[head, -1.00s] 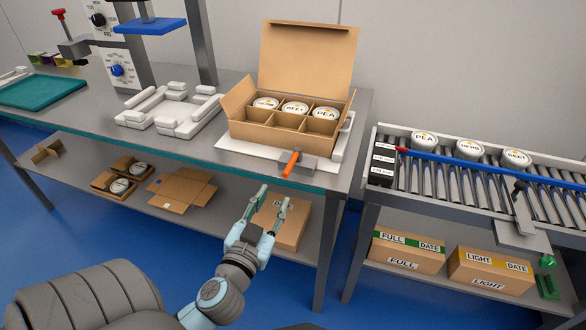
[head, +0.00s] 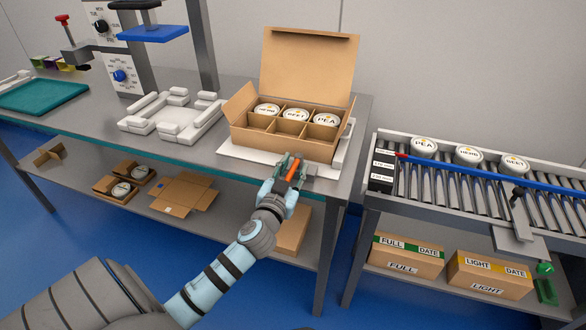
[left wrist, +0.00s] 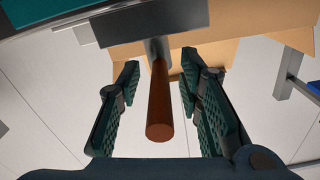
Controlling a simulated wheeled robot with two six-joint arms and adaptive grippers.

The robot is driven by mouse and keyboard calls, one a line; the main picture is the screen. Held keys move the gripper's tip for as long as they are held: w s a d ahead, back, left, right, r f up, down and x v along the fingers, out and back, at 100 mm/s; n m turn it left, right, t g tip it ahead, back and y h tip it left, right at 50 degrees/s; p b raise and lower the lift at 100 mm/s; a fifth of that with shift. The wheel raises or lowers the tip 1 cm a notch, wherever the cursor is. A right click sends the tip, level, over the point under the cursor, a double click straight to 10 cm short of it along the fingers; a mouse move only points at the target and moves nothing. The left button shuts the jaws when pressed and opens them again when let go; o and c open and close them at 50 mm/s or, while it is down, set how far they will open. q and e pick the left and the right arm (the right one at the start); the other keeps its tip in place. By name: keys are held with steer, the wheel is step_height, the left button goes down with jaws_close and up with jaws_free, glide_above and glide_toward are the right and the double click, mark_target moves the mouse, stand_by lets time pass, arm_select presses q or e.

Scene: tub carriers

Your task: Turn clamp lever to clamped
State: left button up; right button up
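The clamp lever is an orange-handled bar (head: 292,172) at the front edge of the bench, in front of the open cardboard box. In the left wrist view the lever handle (left wrist: 160,105) points toward the camera from a grey metal block (left wrist: 158,47). My left gripper (head: 285,170) is open around the lever, one finger on each side. In the left wrist view gaps show between the handle and both fingers (left wrist: 163,92), the right finger being nearer. The box (head: 285,138) stands on a white plate with lidded tubs in its back compartments. My right gripper is not in view.
A white fixture frame (head: 172,118) and a teal tray (head: 40,96) lie on the bench to the left. A roller conveyor (head: 480,185) with several tubs stands to the right. Boxes sit on the shelves below.

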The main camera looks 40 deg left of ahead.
arm_select(q)
jaws_close()
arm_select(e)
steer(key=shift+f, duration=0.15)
